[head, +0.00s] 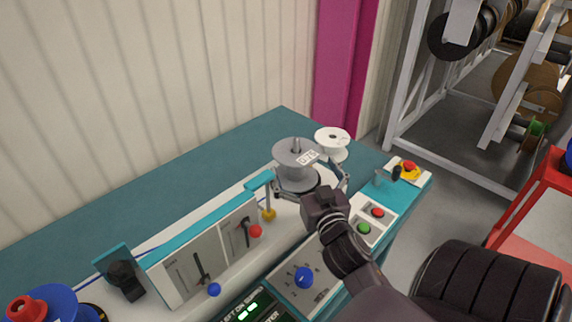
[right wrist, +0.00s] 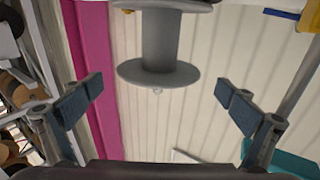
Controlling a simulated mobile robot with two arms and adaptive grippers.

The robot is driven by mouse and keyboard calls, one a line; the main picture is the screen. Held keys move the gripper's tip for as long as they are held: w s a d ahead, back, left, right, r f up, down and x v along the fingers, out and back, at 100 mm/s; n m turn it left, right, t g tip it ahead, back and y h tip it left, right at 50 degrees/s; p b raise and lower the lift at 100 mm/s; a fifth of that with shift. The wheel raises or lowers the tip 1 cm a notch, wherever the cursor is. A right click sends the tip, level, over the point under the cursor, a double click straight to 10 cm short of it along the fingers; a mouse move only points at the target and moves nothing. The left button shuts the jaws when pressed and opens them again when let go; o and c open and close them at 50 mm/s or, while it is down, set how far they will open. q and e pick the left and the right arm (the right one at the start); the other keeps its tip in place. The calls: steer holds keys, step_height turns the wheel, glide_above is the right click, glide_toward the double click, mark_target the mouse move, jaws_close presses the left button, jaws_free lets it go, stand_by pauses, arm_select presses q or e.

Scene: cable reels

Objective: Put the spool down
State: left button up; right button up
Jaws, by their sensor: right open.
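A grey spool (head: 297,168) marked 0.75 stands upright on the machine on the bench, with a thin pin showing at its top centre. What it rests on is hidden. My right gripper (head: 312,183) is at the spool's near side, its fingers spread to either side. In the right wrist view the grey spool (right wrist: 161,42) lies ahead between the two spread fingers (right wrist: 160,90), with clear gaps on both sides. The right gripper is open and holds nothing. My left gripper does not show.
A white spool (head: 334,142) stands just behind the grey one. The teal bench (head: 215,160) is clear along the wall. Levers, a red button (head: 377,212), a blue knob (head: 304,278) and an emergency stop (head: 409,168) surround my right arm. A reel rack stands at right.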

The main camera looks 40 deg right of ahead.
mark_target(301, 157)
steer(key=x, duration=0.1)
steer(key=p+x, duration=0.1)
steer(key=x, duration=0.1)
steer(key=shift+w+d+r, duration=0.2)
steer(key=shift+d, duration=0.15)
steer(key=shift+w+d+f+p, duration=0.15)
steer(key=shift+w+p, duration=0.15)
steer(key=shift+w, duration=0.7)
steer(key=shift+w+d, duration=0.1)
steer(key=shift+d, duration=0.1)
steer(key=shift+c, duration=1.8)
steer(key=c, duration=0.8)
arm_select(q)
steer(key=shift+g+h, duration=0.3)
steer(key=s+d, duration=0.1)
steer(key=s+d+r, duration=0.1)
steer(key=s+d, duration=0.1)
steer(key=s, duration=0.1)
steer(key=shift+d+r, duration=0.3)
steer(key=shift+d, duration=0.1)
